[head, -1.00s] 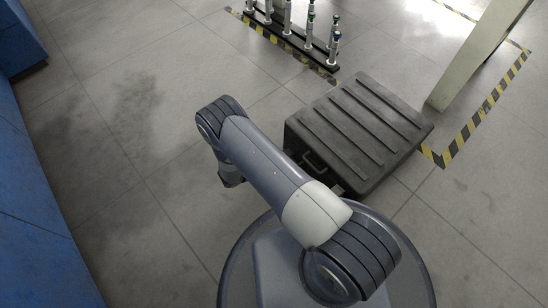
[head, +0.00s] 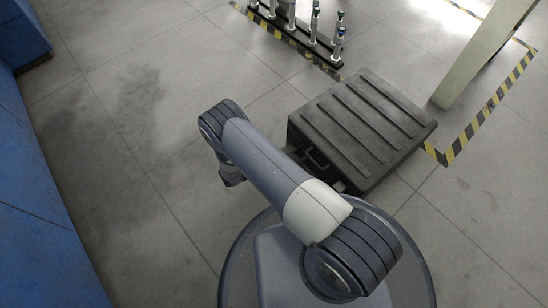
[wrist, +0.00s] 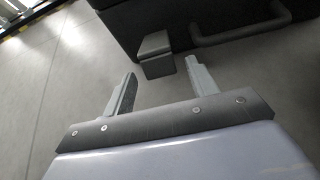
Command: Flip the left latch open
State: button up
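The dark ribbed case (head: 362,125) stands closed on the floor in the head view, ahead of my base and right of my arm. In the wrist view the case front (wrist: 180,18) fills the top right. A grey block-shaped latch (wrist: 154,54) sticks out from its lower front, left of the handle (wrist: 240,30). My gripper (wrist: 161,68) is open and empty, with its two fingers apart and pointing toward the latch. The latch appears between and just beyond the fingertips; I cannot tell whether they touch. In the head view my gripper is largely hidden by my arm.
A rack of upright cylinders (head: 300,28) stands behind the case. A pale post (head: 484,55) rises at the right, inside yellow-black floor tape (head: 490,105). A blue cabinet (head: 40,220) lines the left. Floor left of my arm is clear.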

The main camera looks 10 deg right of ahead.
jog(key=p+v, duration=0.3)
jog(key=v, duration=0.7)
jog(key=shift+s+a+r, duration=0.15)
jog(key=shift+s+a, duration=0.1)
jog(key=shift+a, duration=0.05)
jog(key=b+x, duration=0.3)
jog(key=x, duration=0.7)
jog(key=shift+w+d, duration=0.25)
jog(key=shift+d, duration=0.1)
